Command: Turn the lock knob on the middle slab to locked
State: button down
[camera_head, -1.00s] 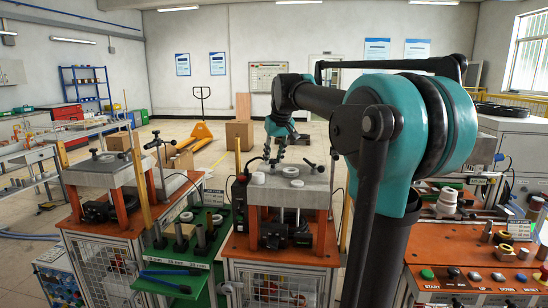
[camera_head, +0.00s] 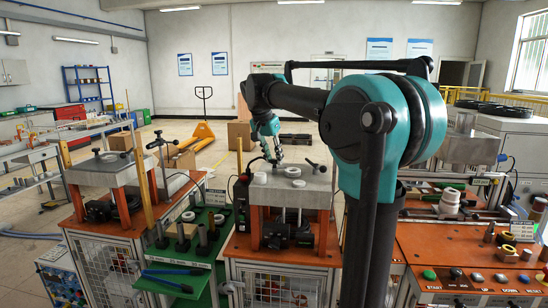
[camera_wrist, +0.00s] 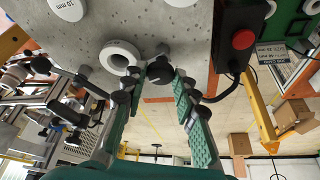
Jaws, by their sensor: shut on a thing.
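The middle slab (camera_head: 318,196) is a grey speckled plate on orange posts, in the centre of the head view. It also fills the top of the wrist view (camera_wrist: 190,22). A black lock knob (camera_wrist: 160,69) sits at the slab's far edge. My gripper (camera_wrist: 159,77) has its two teal-padded fingers on either side of this knob, shut on it. In the head view my gripper (camera_head: 274,158) is at the slab's back edge, and the knob is hard to make out there. The knob's pointing and any lock marking are not readable.
A white ring (camera_wrist: 120,57) and a white disc marked 10 mm (camera_wrist: 68,8) lie on the slab near my fingers. A black-ended lever (camera_head: 314,166) stands at the slab's back right. A red button box (camera_wrist: 240,42) is beside the slab. Another slab (camera_head: 100,170) stands left.

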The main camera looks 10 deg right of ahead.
jog(key=shift+w+a+m+g+h, duration=0.1)
jog(key=shift+m+g+h, duration=0.2)
jog(key=shift+m, duration=0.7)
jog(key=shift+w+m+g+h, duration=0.1)
jog(key=shift+m+g, duration=0.3)
jog(key=shift+m, duration=0.6)
jog(key=shift+s, duration=0.1)
jog(key=c, duration=1.2)
grip_release()
jog(key=v, duration=1.2)
jog(key=shift+a+f, duration=0.1)
